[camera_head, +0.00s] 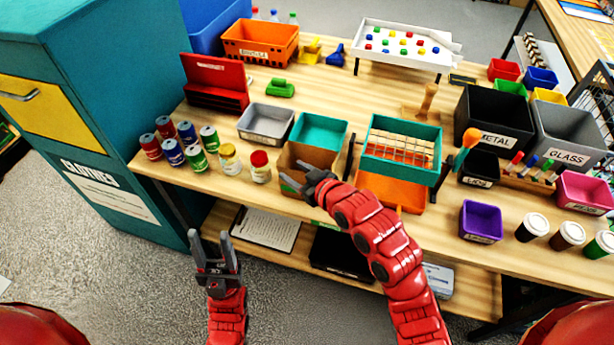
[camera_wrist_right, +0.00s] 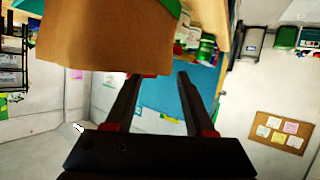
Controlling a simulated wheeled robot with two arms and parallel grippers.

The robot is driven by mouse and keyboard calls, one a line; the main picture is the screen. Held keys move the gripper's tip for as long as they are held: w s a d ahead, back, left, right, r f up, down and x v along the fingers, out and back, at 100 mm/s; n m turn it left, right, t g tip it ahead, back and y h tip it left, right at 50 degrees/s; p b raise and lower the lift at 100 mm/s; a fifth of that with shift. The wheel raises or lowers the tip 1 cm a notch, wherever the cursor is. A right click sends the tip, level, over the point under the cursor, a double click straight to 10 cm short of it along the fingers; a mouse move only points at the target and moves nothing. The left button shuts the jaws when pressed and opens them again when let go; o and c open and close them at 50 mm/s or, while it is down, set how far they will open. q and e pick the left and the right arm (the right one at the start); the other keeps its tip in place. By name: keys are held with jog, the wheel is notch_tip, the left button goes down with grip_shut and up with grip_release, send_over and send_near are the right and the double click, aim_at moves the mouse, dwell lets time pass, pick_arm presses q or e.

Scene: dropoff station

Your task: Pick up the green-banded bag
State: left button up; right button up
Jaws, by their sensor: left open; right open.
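The brown paper bag (camera_head: 308,156) stands at the table's front edge, partly hidden behind my right gripper (camera_head: 291,172). In the right wrist view the bag (camera_wrist_right: 105,40) fills the upper left, with a piece of its green band (camera_wrist_right: 188,10) at the top. My right gripper is open, its fingers pointing left across the bag's front in the head view. In the wrist view the gap between its fingertips (camera_wrist_right: 167,76) shows no bag; the bag is beside and beyond one finger. Contact cannot be told. My left gripper (camera_head: 209,237) is open and empty, in front of the table.
Jars (camera_head: 260,167) and several cans (camera_head: 172,152) stand left of the bag. A grey tray (camera_head: 266,122) and teal tray (camera_head: 319,131) lie behind it. A teal-framed rack (camera_head: 402,150) and orange bin (camera_head: 393,191) are right. A lower shelf (camera_head: 225,220) holds a clipboard.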

aim_at(290, 170)
jog(key=p+x, duration=0.2)
jog(key=x, duration=0.1)
jog(key=shift+w+a+f, duration=0.1)
jog(key=shift+w+f, duration=0.1)
jog(key=shift+p+x, duration=0.35)
jog(key=shift+x, duration=0.55)
grip_shut()
jog(key=shift+s, duration=0.1)
dwell(0.5)
